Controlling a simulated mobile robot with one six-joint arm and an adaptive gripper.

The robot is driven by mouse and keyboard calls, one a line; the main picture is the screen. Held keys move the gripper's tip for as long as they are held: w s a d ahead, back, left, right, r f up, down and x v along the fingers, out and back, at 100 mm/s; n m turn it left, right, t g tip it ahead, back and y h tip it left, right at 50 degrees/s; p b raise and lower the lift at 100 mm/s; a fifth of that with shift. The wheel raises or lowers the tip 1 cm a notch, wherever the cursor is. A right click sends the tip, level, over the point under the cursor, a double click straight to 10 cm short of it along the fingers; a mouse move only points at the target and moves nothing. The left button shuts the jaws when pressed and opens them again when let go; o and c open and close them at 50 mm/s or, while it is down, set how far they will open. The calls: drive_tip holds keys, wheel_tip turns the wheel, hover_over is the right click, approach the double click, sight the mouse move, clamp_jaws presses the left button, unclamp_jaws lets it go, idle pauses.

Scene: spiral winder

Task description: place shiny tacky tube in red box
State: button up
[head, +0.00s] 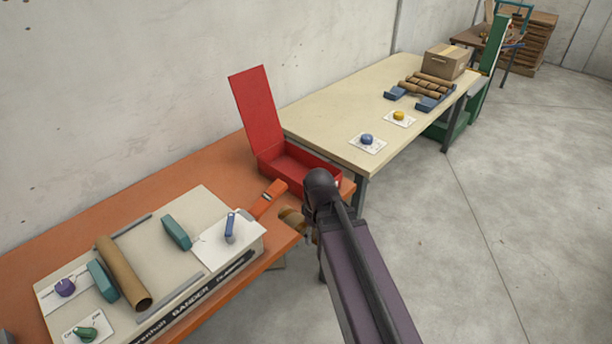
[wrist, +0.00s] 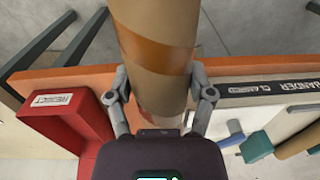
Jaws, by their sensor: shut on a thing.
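My gripper (wrist: 163,92) is shut on a brown cardboard tube (wrist: 155,50) with a glossy darker orange-brown band around it. In the head view only a short end of the held tube (head: 291,217) shows beside my arm, near the front edge of the orange bench. The red box (head: 312,164) stands open at the bench's right end, its tall lid raised at the back. In the wrist view the red box (wrist: 75,130) is left of my gripper and has a REJECT label. The held tube is apart from the box.
An orange-handled tool (head: 268,200) lies near the box. A cream table (head: 330,110) stands behind, with several tubes (head: 425,88) and a cardboard box (head: 445,60).

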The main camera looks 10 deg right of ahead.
drive_tip(key=shift+w+d, duration=0.2)
drive_tip(key=shift+d, duration=0.05)
idle(0.3)
